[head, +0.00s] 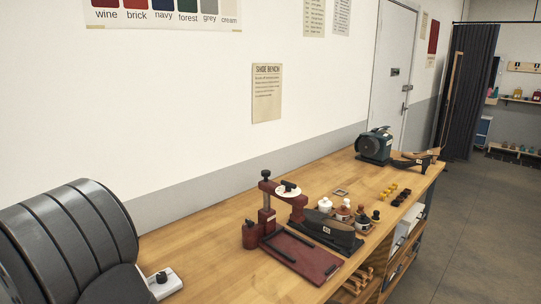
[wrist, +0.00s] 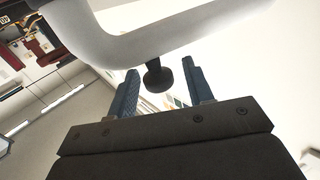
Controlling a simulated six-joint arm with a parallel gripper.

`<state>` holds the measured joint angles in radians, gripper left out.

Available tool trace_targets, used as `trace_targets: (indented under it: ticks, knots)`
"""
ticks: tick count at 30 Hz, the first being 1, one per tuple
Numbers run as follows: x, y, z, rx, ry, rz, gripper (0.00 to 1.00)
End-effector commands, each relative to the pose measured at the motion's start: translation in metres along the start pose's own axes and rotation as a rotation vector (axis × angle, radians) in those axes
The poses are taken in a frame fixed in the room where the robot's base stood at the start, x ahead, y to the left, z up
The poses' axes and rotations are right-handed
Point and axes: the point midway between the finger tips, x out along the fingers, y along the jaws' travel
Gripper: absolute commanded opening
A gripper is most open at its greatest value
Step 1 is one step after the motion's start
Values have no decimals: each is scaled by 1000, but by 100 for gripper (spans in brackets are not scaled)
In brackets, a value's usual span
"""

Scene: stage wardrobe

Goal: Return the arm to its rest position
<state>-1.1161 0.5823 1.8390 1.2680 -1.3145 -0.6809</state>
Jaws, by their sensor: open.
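My gripper (wrist: 160,72) shows in the wrist view with its two blue fingers spread apart. A pale curved body (wrist: 95,28) crosses the top of that view, with a black round knob (wrist: 158,77) sticking out of it. The knob appears between the fingers, with a gap on each side; I cannot tell how far away it is. Nothing is seen held. I cannot make out my gripper in the head view.
The wooden bench (head: 205,245) carries a red press (head: 267,205), a dark red tray (head: 302,260), several small bottles (head: 343,210) and a green machine (head: 374,146). A large dark ribbed cylinder (head: 75,235) fills the lower left, beside a white block (head: 165,288). Floor at right is clear.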

Motion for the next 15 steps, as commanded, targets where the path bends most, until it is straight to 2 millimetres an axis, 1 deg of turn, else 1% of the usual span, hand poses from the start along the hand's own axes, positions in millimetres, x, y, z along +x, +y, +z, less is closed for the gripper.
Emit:
trace_targets:
  ticks: [9,11,15]
  knots:
    - [-3,0,0,0,0,0,47]
    - [-7,0,0,0,1,-1,47]
    - [-25,-1,0,0,0,-3,47]
